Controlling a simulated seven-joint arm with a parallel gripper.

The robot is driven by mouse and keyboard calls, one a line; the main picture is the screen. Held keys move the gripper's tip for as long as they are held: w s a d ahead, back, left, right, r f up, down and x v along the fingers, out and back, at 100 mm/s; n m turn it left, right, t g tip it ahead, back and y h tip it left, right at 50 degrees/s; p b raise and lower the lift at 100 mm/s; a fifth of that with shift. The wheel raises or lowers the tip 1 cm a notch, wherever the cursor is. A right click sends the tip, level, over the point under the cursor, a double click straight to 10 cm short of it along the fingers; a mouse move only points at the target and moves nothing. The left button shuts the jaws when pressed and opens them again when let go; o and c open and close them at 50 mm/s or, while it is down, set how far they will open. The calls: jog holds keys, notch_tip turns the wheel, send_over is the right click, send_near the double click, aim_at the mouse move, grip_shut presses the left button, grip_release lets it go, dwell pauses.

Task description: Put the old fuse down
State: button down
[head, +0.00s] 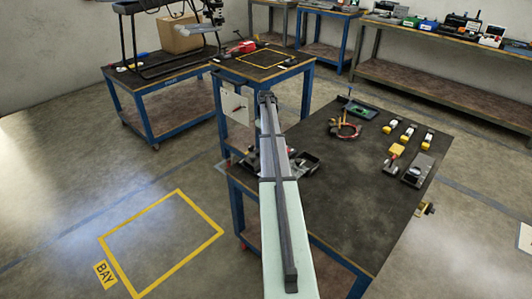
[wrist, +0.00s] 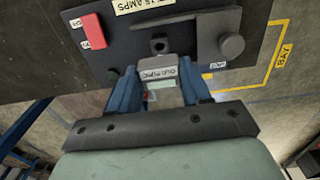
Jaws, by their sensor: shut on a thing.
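In the wrist view my gripper (wrist: 160,90) has its two blue fingers closed around a grey block, the old fuse (wrist: 180,68). A white label on it reads roughly "OLD FUSE". The fuse is at the near edge of a dark panel (wrist: 130,45) with a red switch, a round knob and a label ending in "15 AMPS". I cannot tell whether the fuse touches the panel. In the head view the dark panel (head: 308,162) shows beside my arm at the left edge of the dark bench, and my arm hides the gripper and fuse.
The bench top (head: 340,215) has clear space at front. A yellow floor outline (head: 150,250) marked "BAY" is left of the bench.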

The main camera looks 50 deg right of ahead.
jog(key=s+d+r+m, duration=0.2)
jog(key=s+d, duration=0.6)
jog(key=s, duration=0.2)
jog(key=r, duration=0.1)
send_over(307, 157)
jog(key=a, duration=0.3)
jog(key=shift+s+a+n, duration=0.8)
jog(key=shift+s+n, duration=0.2)
jog(key=shift+s, duration=0.35)
jog(key=shift+f, duration=4.6)
jog(key=shift+f, duration=0.1)
jog(key=c, duration=0.8)
grip_release()
